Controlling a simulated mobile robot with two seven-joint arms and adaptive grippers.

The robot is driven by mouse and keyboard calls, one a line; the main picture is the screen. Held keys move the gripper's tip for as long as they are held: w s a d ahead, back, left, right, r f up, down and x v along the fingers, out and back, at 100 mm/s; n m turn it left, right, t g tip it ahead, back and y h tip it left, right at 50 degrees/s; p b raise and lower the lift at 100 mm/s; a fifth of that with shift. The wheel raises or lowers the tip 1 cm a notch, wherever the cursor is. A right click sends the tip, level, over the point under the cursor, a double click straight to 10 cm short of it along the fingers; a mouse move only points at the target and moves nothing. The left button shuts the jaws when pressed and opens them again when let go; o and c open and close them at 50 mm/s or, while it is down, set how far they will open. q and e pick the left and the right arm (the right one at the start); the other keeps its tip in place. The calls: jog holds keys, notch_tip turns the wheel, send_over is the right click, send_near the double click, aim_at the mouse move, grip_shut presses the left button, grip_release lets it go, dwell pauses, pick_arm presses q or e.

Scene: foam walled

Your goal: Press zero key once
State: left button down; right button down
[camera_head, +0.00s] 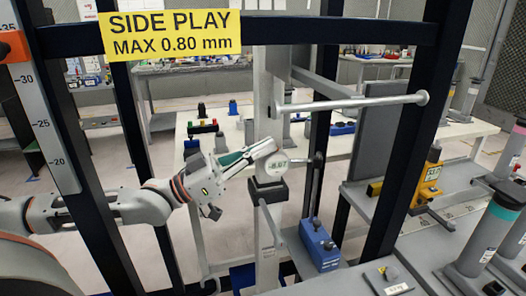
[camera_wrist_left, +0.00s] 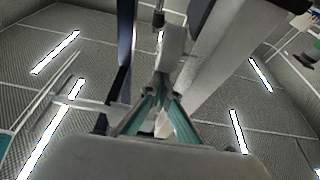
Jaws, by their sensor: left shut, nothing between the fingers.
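A round gauge with a small digital display (camera_head: 279,167) is on the pale upright column in the middle of the head view. The zero key is too small to make out. My left gripper (camera_head: 266,149) comes in from the left, shut and empty, with its tips at the upper left of the gauge. I cannot tell whether they touch it. In the left wrist view the teal-sided fingers (camera_wrist_left: 161,82) come together in front of a pale grey piece. My right gripper is not in view.
Dark frame posts (camera_head: 398,130) and a top bar surround the column. A horizontal rod (camera_head: 350,104) sticks out to the right above the gauge. A blue block (camera_head: 319,244) stands low to the right. A yellow sign (camera_head: 170,34) hangs at the top left.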

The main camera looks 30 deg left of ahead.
pick_arm(q)
jog(key=shift+w+d+r, duration=0.1)
jog(key=shift+w+d, duration=0.05)
jog(key=shift+w, duration=0.05)
dwell(0.4)
